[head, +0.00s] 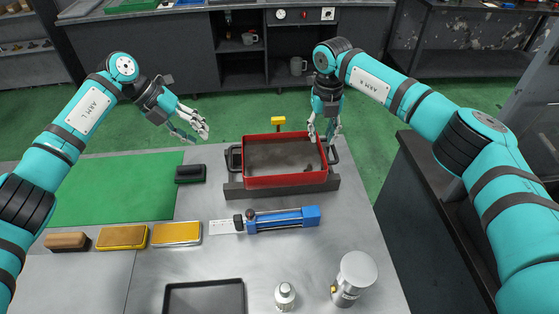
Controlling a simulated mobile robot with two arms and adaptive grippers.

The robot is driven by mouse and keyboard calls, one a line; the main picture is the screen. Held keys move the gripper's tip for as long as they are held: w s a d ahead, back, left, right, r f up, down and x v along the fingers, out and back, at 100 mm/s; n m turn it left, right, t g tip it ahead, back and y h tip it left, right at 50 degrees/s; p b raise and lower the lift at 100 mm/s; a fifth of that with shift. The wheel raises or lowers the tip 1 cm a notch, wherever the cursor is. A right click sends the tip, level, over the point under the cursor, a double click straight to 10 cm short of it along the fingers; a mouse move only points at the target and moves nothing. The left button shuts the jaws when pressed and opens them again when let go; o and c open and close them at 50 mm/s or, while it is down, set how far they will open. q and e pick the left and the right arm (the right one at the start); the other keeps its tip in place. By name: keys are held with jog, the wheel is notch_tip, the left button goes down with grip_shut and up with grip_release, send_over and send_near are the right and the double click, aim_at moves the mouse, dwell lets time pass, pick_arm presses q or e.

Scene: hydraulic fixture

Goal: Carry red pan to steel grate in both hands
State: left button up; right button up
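The red pan (251,172) is a shallow rectangular tray with a dark grey inside. It sits level on a dark grey metal support (280,188) at the back of the steel table. Dark handles show at its left (233,157) and right (333,155) ends. I cannot tell whether this support is the steel grate; no other grate is clear. My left gripper (191,130) is open and empty, up and left of the pan, apart from it. My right gripper (322,132) is open above the pan's right end, near the right handle; contact cannot be told.
A yellow-topped part (278,121) stands behind the pan. In front are a blue cylinder tool (282,219), several brushes or blocks (122,237), a black tray (204,298), a bottle (285,296) and a metal can (354,278).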

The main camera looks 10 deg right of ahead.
notch_tip(320, 180, up, 6)
dwell(0.7)
